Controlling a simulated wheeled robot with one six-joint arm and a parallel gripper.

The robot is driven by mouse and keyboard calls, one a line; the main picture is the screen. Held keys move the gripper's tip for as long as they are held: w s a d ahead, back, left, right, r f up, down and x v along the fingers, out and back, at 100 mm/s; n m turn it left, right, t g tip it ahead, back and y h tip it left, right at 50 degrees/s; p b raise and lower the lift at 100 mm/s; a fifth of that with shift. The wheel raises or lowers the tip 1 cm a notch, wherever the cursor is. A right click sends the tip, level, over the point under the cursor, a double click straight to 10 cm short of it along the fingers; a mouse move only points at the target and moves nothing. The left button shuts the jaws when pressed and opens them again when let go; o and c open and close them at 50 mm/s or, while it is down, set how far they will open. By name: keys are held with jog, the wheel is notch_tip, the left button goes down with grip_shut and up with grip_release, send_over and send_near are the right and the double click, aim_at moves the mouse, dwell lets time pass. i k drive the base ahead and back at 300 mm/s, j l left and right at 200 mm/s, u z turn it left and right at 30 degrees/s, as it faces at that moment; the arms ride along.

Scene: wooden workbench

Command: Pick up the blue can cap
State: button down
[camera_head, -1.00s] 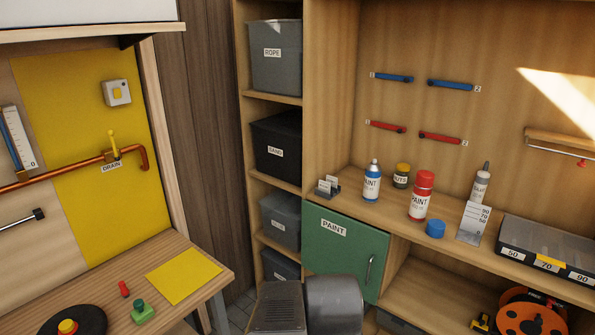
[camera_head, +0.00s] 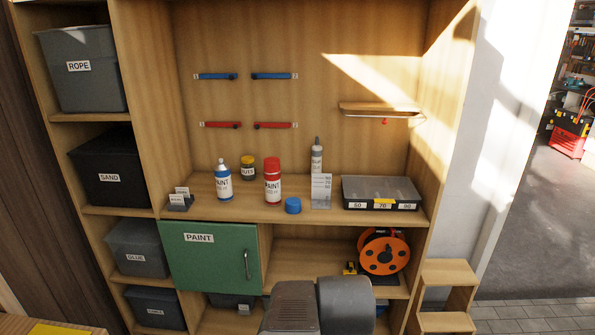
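The blue can cap (camera_head: 293,205) lies on the workbench shelf, near its front edge. It stands just right of the red paint can (camera_head: 272,182), which has its red cap on. The blue paint can (camera_head: 222,180) stands further left on the same shelf, its white nozzle showing uncapped. A grey part of my own body fills the bottom middle of the view, below the shelf. My gripper's fingers do not show.
A jar (camera_head: 248,168), a sealant tube (camera_head: 317,158), a grey scale card (camera_head: 321,191) and an organiser case (camera_head: 381,193) share the shelf (camera_head: 240,208). A green PAINT door (camera_head: 209,256) is below left. An orange reel (camera_head: 384,252) sits on the lower shelf.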

aim_at(293, 203)
jog(key=i+u, duration=0.2)
jog(key=i, duration=0.55)
jog(key=i+l+u, duration=0.2)
jog(key=i, duration=0.55)
